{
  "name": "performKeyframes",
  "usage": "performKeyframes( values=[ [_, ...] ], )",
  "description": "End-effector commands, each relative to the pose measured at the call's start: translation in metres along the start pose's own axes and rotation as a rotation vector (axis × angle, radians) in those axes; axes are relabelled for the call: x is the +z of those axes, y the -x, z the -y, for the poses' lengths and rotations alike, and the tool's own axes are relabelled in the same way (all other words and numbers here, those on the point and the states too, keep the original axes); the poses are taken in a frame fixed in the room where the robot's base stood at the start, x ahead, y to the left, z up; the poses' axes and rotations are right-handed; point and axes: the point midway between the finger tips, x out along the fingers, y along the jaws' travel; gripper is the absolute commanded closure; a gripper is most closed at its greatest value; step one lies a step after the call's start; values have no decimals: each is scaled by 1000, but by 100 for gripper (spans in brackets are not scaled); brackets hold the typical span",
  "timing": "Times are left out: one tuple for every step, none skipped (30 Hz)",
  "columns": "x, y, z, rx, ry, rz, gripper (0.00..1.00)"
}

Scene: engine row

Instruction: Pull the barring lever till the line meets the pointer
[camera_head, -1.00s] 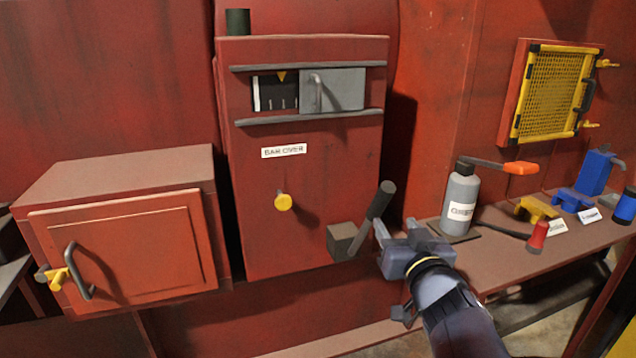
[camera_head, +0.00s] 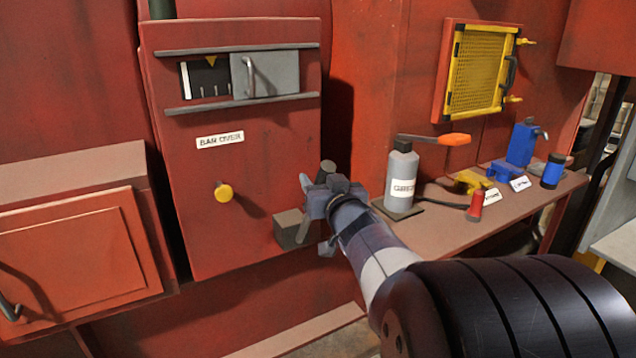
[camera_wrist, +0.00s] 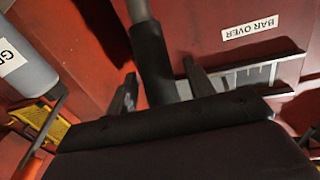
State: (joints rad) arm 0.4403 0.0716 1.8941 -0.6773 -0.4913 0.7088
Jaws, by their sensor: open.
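The barring lever rises from a dark block (camera_head: 288,229) low on the red BAR OVER cabinet (camera_head: 262,170). Its black grip (camera_head: 327,167) shows just past my gripper (camera_head: 326,190). In the wrist view the lever's black grip (camera_wrist: 151,52) lies between the two spread fingers of my gripper (camera_wrist: 160,80), which are open; contact is unclear. The dark window (camera_head: 205,80) at the cabinet's top shows white marks, with a broader white line (camera_head: 184,80) at its left edge. The yellow pointer (camera_head: 211,62) sits at its top edge, right of that line.
A grey sliding cover (camera_head: 270,74) stands beside the window. A yellow knob (camera_head: 223,191) sticks out of the cabinet. On the shelf at right are a grey bottle (camera_head: 402,180), a red cone-like item (camera_head: 475,206) and blue items (camera_head: 523,143). A red box (camera_head: 75,250) stands at left.

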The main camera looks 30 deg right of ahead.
Motion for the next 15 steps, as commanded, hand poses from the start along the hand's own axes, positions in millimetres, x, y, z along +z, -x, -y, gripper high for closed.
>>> performKeyframes(
  values=[
    [0,0,0,0,0,0,50],
    [0,0,0,0,0,0,50],
    [0,0,0,0,0,0,54],
    [0,0,0,0,0,0,56],
    [0,0,0,0,0,0,59],
    [0,0,0,0,0,0,62],
    [0,0,0,0,0,0,64],
    [0,0,0,0,0,0,67],
    [0,0,0,0,0,0,70],
    [0,0,0,0,0,0,73],
    [0,0,0,0,0,0,75],
    [0,0,0,0,0,0,78],
    [0,0,0,0,0,0,81],
    [0,0,0,0,0,0,83],
    [0,0,0,0,0,0,86]
  ],
)
